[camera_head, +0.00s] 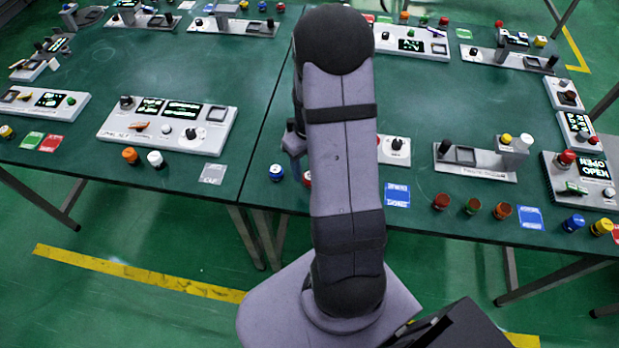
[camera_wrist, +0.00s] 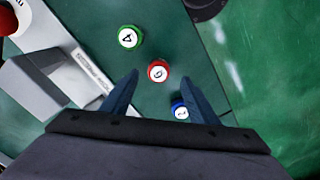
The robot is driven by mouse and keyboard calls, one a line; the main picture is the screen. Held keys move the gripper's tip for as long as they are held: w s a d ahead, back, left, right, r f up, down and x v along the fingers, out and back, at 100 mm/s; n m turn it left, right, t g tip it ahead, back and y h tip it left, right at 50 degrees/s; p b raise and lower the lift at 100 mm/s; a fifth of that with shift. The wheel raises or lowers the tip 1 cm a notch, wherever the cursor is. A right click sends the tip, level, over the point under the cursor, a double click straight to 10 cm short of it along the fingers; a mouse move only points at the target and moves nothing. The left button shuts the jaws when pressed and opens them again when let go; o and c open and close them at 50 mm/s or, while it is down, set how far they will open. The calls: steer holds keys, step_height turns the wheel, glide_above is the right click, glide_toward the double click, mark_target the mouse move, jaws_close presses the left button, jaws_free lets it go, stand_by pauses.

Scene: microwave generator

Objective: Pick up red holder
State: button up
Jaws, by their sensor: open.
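The red holder is a small round piece with a white numbered top. It stands on the dark green table in the wrist view (camera_wrist: 159,71). A red piece, probably the same one, shows partly at the left edge of my arm in the head view (camera_head: 307,179). My gripper (camera_wrist: 159,80) is open and empty. Its two dark fingertips lie to either side of the red holder in the wrist view, and the holder appears just beyond the gap. I cannot tell the height between them. My arm hides most of this spot in the head view.
A green numbered holder (camera_wrist: 130,37) stands up and left of the red one. A blue one (camera_wrist: 180,110) stands near the right finger and the table edge. A grey-white panel (camera_wrist: 62,78) lies to the left. Several control panels and coloured pieces line the tables.

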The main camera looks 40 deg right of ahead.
steer(key=shift+d+f+p, duration=0.1)
steer(key=shift+f+p, duration=0.65)
steer(key=shift+f, duration=1.4)
steer(key=c, duration=1.2)
steer(key=shift+w+r, duration=0.1)
steer(key=shift+r, duration=0.15)
